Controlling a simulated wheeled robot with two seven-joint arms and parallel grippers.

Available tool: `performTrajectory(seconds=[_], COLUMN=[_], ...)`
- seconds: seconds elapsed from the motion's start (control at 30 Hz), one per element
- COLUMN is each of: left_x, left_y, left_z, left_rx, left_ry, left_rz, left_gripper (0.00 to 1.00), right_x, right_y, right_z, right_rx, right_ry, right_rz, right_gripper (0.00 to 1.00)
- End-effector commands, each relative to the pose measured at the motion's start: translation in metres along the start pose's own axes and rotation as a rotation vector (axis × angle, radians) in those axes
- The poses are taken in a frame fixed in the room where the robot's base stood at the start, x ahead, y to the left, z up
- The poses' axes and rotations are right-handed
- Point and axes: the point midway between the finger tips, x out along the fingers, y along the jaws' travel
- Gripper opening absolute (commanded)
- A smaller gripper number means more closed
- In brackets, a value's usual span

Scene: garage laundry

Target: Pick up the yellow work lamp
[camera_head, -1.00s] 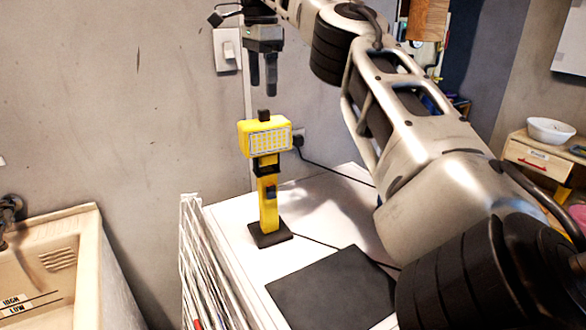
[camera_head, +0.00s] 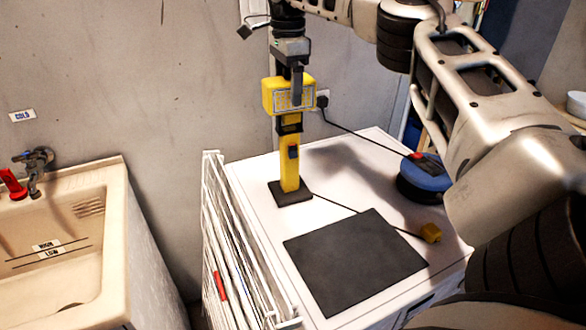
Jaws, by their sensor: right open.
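The yellow work lamp (camera_head: 290,168) stands upright on its dark square base on the white cabinet top (camera_head: 345,170), near the wall. Its head with the light panel faces forward. My right gripper (camera_head: 297,92) points down at the lamp head; its fingers overlap the head in the camera_head view. It is open, and one finger covers part of the light panel. I cannot tell whether the fingers touch the lamp. My left gripper is not in view.
A dark flat mat (camera_head: 354,262) lies in front of the lamp. A blue and black round object (camera_head: 424,174) stands to the right. A folded white rack (camera_head: 222,240) and a sink (camera_head: 75,245) are on the left.

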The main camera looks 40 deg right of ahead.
Motion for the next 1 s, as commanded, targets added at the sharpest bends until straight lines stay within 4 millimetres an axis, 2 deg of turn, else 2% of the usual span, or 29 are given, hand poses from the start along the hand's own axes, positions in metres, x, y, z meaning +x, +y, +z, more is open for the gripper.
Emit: performTrajectory(seconds=[0.07,0.3,0.37,0.73,1.0], left_x=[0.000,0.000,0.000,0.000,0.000], left_y=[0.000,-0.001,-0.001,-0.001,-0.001], left_z=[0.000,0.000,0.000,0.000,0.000], left_rx=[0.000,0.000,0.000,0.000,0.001], left_ry=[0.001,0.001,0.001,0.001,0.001], left_rz=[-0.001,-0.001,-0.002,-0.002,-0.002], left_gripper=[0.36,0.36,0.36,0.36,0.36], right_x=[0.000,-0.001,-0.001,-0.005,-0.026], right_y=[0.000,0.000,0.000,0.000,-0.001], right_z=[-0.001,-0.001,-0.001,-0.001,0.000], right_rx=[0.002,0.002,0.002,0.002,0.001], right_ry=[0.000,0.000,0.000,-0.001,-0.001], right_rz=[0.000,0.000,0.000,-0.003,-0.006], right_gripper=[0.80,0.13,0.00,0.00,0.00])
